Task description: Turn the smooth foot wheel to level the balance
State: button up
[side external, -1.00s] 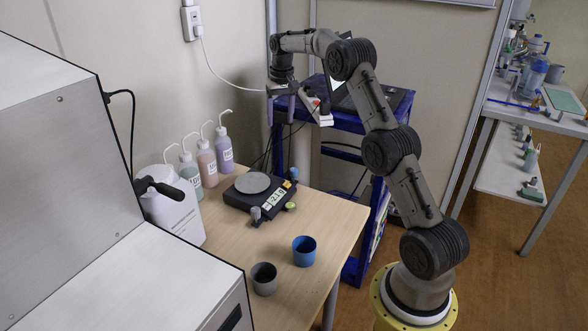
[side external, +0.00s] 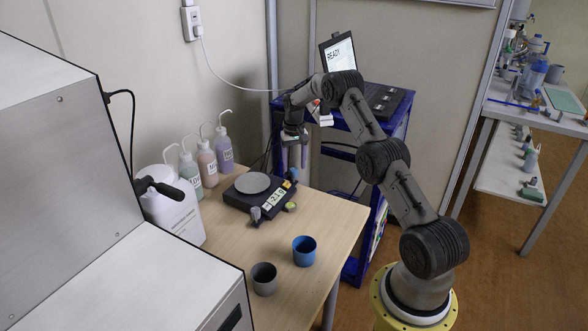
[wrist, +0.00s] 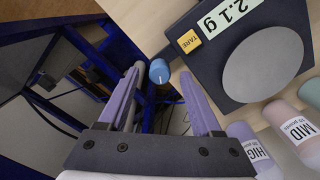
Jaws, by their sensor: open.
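The black balance (side external: 236,199) with its round grey pan (side external: 253,183) stands on the wooden table; its display reads 2.1 g in the wrist view (wrist: 222,14). A blue foot wheel (wrist: 160,71) with a white mark is at the balance's corner beside the TARE button; it also shows in the side view (side external: 293,174). A grey foot wheel (side external: 256,214) is at the front corner, with a yellow-green round piece (side external: 290,206) near it. My gripper (wrist: 161,76) is open and empty, pointing down above the blue wheel. In the wrist view the wheel appears between its fingertips, apart from them.
Several wash bottles (side external: 224,150) stand behind the balance by the wall. A blue cup (side external: 304,251) and a grey cup (side external: 264,279) stand at the table's front. A blue cart (side external: 398,125) with a READY screen (side external: 340,58) is close beside my gripper.

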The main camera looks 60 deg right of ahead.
jog(key=shift+f, duration=1.15)
grip_shut()
